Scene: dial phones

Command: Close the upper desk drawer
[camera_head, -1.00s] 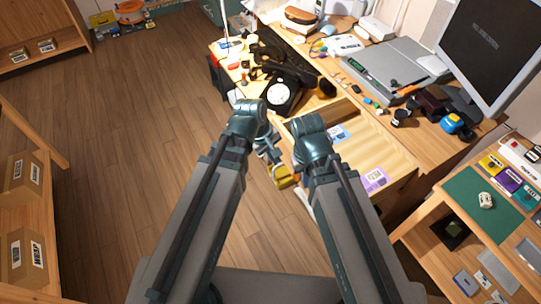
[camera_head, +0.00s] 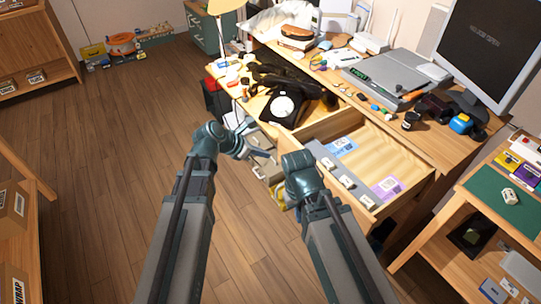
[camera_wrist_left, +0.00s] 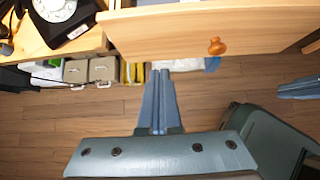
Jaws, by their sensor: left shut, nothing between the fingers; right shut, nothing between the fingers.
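The upper desk drawer stands pulled out in the head view, its wooden tray (camera_head: 395,150) open at the top. In the left wrist view its wooden front (camera_wrist_left: 165,38) with a round knob (camera_wrist_left: 217,46) spans the top. My left gripper (camera_head: 268,155) is left of the drawer in the head view. In the left wrist view its fingers (camera_wrist_left: 160,72) are shut and empty, pointing toward the drawer front; I cannot tell whether they touch it. My right gripper (camera_wrist_left: 285,91) shows partly at the right edge of that view, shut; my right arm hides it in the head view.
A blue-white card (camera_head: 342,146), a purple card (camera_head: 388,187) and a grey strip with white labels lie in the drawer. A black dial phone (camera_head: 283,106) stands on the desk.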

